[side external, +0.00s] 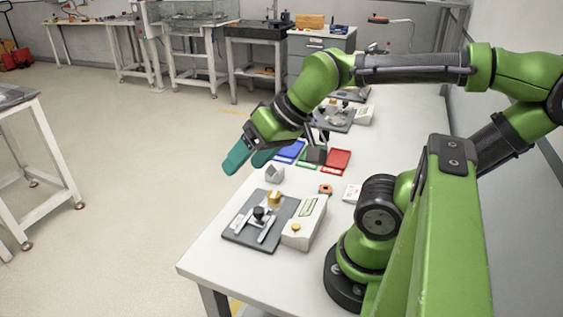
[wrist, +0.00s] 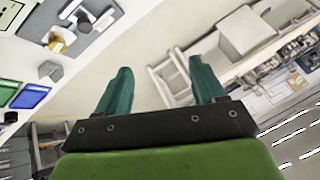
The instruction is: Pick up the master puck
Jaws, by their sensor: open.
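No part is clearly marked as the master puck, so I cannot tell which one it is. A small gold, round-looking part (side external: 275,197) sits at the dark fixture plate (side external: 241,238) near the table's front; it also shows at upper left in the wrist view (wrist: 57,44). A small grey angular block (side external: 275,174) stands on the table just behind that plate, also in the wrist view (wrist: 50,70). My gripper (side external: 250,160) has teal fingers, open and empty, above the table's left edge. In the wrist view, its fingers (wrist: 160,68) are spread over the floor, apart from these parts.
Blue (side external: 288,151), green (side external: 309,158) and red (side external: 336,161) trays lie behind the block, a dark piece at the green one. A white gauge box (side external: 304,222) adjoins the plate. A small orange part (side external: 326,189) lies right. A second fixture (side external: 335,117) stands farther back.

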